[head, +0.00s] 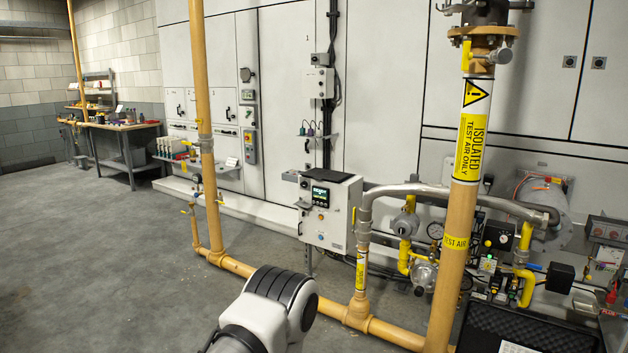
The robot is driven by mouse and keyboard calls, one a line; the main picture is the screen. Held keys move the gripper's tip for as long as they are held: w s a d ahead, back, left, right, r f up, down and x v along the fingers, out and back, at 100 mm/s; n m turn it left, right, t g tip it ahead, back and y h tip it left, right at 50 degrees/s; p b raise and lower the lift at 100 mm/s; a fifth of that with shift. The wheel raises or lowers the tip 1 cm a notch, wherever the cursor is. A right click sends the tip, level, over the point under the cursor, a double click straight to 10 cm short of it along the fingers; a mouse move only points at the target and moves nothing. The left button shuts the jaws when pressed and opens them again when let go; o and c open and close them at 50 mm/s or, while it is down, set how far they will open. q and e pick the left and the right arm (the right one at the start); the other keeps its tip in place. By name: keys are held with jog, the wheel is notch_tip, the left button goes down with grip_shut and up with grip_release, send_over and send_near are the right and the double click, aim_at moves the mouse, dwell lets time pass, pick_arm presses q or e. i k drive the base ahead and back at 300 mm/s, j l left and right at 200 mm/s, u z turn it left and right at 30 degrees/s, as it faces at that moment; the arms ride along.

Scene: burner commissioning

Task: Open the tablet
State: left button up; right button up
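I cannot clearly make out a tablet in the head view. A grey control box (327,215) stands at the centre, with a small lit screen (320,196) on its front that appears to read READY. A dark flat item (328,175) lies on top of the box; I cannot tell what it is. A white and black link of my own arm shows at the bottom centre. Neither of my grippers is in view.
A yellow pipe (458,235) marked ISOLATED TEST AIR ONLY rises at the right, and a low yellow pipe runs along the floor. A black case (480,330) is at the bottom right. A workbench (122,127) stands far left. The left floor is clear.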

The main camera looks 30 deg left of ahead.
aim_at(317, 174)
jog(key=i+j+u, duration=0.5)
jog(key=i+u, duration=0.15)
jog(key=i, duration=0.15)
jog(key=i+j+u, duration=0.15)
jog(key=i+u, duration=0.15)
jog(key=i, duration=0.1)
